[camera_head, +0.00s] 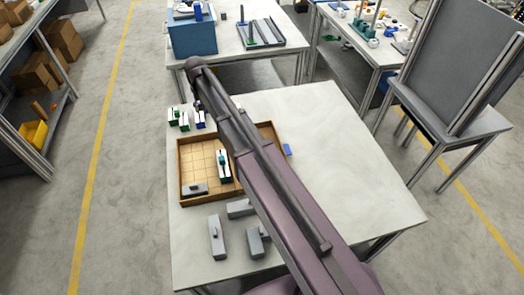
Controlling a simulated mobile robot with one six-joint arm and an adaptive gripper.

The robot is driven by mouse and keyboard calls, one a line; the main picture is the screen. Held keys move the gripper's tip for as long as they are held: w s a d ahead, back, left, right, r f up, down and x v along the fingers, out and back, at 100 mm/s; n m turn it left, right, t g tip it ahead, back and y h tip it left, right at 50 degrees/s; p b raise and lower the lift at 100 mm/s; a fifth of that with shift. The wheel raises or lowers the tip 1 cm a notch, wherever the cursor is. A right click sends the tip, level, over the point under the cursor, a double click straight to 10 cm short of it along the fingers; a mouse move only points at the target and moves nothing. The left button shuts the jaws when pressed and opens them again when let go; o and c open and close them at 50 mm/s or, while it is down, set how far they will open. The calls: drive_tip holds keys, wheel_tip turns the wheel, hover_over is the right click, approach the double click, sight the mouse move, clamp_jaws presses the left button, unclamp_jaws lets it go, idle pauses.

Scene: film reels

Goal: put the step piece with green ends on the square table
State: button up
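A white piece with dark green ends (224,166) lies in the wooden tray (181,172), beside my arm. Two small white-and-green pieces (178,119) stand at the back left of the near table (350,150), beside a white-and-purple one (200,117). I cannot tell the step shape of any of them at this size. A smaller table (483,127) at the right carries a large grey panel; I cannot tell whether it is the square table. My arm crosses the near table and the tray. My gripper cannot be made out; the arm hides part of the tray.
A grey piece (195,189) lies in the tray's front left. Several grey blocks (217,238) lie in front of the tray. A small blue block (287,150) is right of it. The near table's right side is clear. Other tables stand behind, and a shelf with boxes (65,40) at left.

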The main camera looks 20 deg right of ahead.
drive_tip(key=s+d, duration=0.7)
drive_tip(key=s, duration=0.6)
drive_tip(key=s+d+g, duration=0.1)
drive_tip(key=s+d, duration=0.7)
drive_tip(key=s, duration=0.6)
drive_tip(key=shift+s+d, duration=0.15)
drive_tip(key=shift+s, duration=0.05)
